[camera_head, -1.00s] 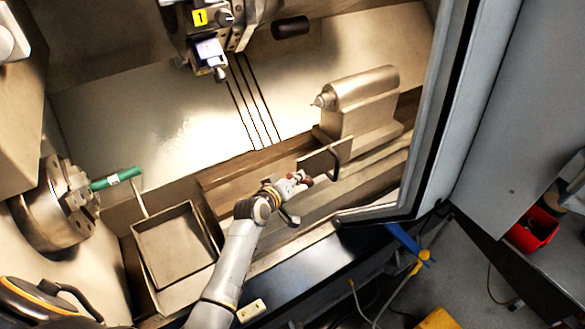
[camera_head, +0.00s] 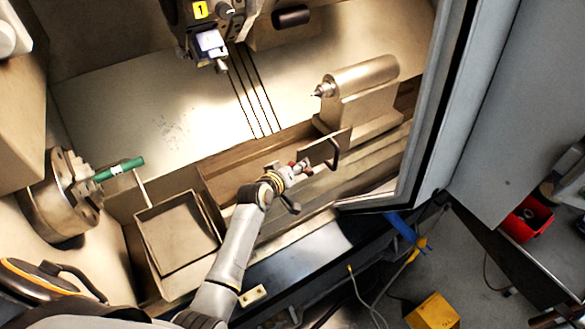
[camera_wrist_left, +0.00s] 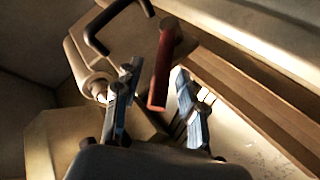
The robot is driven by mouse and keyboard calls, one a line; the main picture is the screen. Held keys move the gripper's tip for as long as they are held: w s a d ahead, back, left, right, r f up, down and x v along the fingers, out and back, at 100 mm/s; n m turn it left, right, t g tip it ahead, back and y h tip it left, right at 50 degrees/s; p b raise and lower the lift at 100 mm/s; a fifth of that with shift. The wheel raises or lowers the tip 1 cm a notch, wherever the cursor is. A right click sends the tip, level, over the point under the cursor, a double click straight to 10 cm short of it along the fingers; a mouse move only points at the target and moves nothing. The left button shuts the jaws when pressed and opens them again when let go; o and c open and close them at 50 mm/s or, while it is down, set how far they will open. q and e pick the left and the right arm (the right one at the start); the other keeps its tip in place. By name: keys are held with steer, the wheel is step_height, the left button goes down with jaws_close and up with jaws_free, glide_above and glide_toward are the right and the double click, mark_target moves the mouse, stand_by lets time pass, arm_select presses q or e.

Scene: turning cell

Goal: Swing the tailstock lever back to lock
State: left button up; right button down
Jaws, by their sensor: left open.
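The tailstock (camera_head: 362,88) stands at the upper right of the machine bed in the head view, its pointed centre facing left. In the left wrist view, part of it (camera_wrist_left: 95,65) is at left. The red lever (camera_wrist_left: 163,65) runs between the two spread fingers of my left gripper (camera_wrist_left: 155,88), with a visible gap on the right finger's side. Contact with the left finger cannot be told. My right gripper is not in view.
A dark bracket handle (camera_head: 335,153) sits close to the gripper; it also shows in the wrist view (camera_wrist_left: 92,32). The chuck (camera_head: 62,195) holds a green bar (camera_head: 122,168) at left. An open tray (camera_head: 180,238) lies left of my arm. The door edge (camera_head: 425,130) is at right.

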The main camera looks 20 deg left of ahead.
arm_select(q)
steer(key=v, duration=1.1)
steer(key=shift+s, duration=0.4)
steer(key=shift+r, duration=0.15)
